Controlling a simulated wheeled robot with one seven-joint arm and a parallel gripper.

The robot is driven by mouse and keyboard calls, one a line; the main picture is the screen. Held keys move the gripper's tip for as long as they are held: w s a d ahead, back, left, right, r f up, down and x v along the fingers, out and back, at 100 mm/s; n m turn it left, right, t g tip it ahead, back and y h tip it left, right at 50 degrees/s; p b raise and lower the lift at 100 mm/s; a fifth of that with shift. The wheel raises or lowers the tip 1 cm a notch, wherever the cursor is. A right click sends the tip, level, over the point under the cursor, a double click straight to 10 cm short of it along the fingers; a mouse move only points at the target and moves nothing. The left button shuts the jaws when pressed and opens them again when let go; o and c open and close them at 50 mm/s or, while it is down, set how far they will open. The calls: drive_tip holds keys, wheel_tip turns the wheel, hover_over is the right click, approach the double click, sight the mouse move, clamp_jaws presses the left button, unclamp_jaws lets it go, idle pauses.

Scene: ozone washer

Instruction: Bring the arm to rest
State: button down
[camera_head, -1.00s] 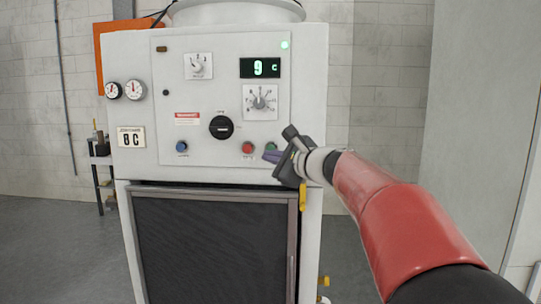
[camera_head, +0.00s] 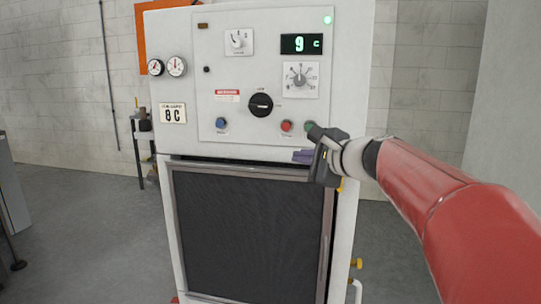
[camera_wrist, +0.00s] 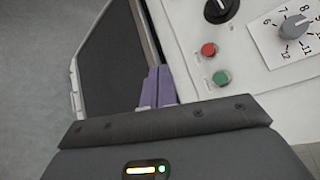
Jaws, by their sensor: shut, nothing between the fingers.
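My gripper (camera_head: 303,156) is in front of the white machine's control panel (camera_head: 222,100), at its lower right edge, with my red arm reaching in from the right. Its purple fingers (camera_wrist: 157,86) are together and empty in the wrist view. They lie just below the red button (camera_head: 286,126) and the green button (camera_head: 310,126), apart from both in the picture. The wrist view also shows the red button (camera_wrist: 209,49) and the green button (camera_wrist: 221,78). I cannot tell how far the fingertips are from the machine's front.
Below is a dark mesh grille (camera_head: 250,235). Yellow-handled fittings (camera_head: 356,264) stick out at lower right. Grey floor (camera_head: 90,220) is open at left.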

drive_tip(key=s+a+f+n+g+h, duration=0.25)
drive_tip(key=s+f+n, duration=0.45)
drive_tip(key=s, duration=0.4)
drive_tip(key=s+d+f+n+g+h, duration=0.2)
drive_tip(key=s+f+n, duration=0.3)
drive_tip(key=s+f, duration=0.4)
drive_tip(key=s+d+f+n+g+h, duration=0.3)
drive_tip(key=s+f+n, duration=0.2)
drive_tip(key=s+f, duration=0.3)
drive_tip(key=s, duration=0.3)
drive_tip(key=shift+f, duration=0.35)
